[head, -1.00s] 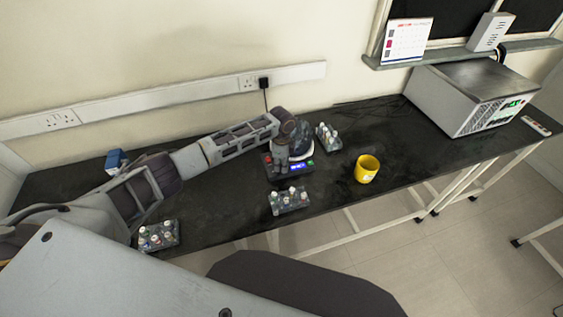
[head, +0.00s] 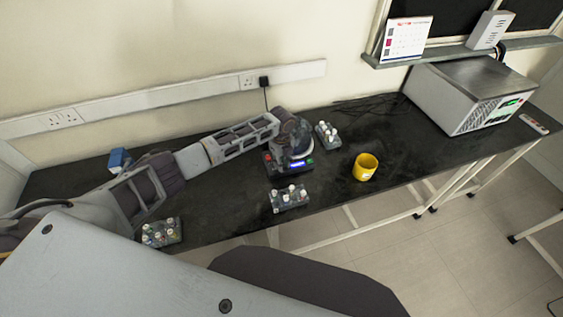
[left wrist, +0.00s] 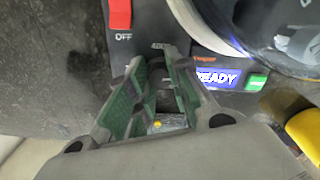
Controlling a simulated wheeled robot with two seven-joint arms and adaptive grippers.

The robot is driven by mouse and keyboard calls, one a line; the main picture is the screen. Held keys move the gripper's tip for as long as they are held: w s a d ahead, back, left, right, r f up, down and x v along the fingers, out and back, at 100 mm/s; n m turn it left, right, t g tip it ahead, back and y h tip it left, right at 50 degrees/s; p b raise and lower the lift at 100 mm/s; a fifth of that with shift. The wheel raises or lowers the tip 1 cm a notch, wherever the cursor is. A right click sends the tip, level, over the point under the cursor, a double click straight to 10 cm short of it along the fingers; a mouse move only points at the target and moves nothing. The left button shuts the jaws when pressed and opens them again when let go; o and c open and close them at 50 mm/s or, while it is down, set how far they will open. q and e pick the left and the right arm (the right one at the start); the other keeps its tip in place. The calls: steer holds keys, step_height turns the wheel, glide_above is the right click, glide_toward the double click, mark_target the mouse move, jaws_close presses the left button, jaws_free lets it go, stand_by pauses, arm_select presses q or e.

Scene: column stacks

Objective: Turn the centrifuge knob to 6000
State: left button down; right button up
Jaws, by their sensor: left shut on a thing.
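The centrifuge (head: 298,166) stands on the black bench with a domed lid, a red switch and a lit blue display. In the left wrist view its display (left wrist: 218,78) reads READY, with a green button (left wrist: 257,82) to the right and a red switch (left wrist: 119,16) marked OFF to the left. My left gripper (left wrist: 158,62) is at the front panel between switch and display, shut on the knob, which its green-padded fingers hide. In the head view the left gripper (head: 280,150) covers part of the centrifuge. The knob's setting cannot be read. My right gripper is out of view.
Tube racks stand behind right (head: 328,135), in front (head: 289,198) and at the front left (head: 161,233). A yellow mug (head: 365,167) stands to the right. A large grey machine (head: 470,92) fills the back right. Bench between mug and machine is clear.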

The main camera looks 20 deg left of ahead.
arm_select(q)
steer(key=shift+d+m, duration=0.2)
steer(key=shift+m, duration=0.4)
steer(key=c, duration=1.3)
jaws_free()
steer(key=shift+a, duration=0.1)
steer(key=shift+r, duration=0.1)
steer(key=shift+r, duration=5.9)
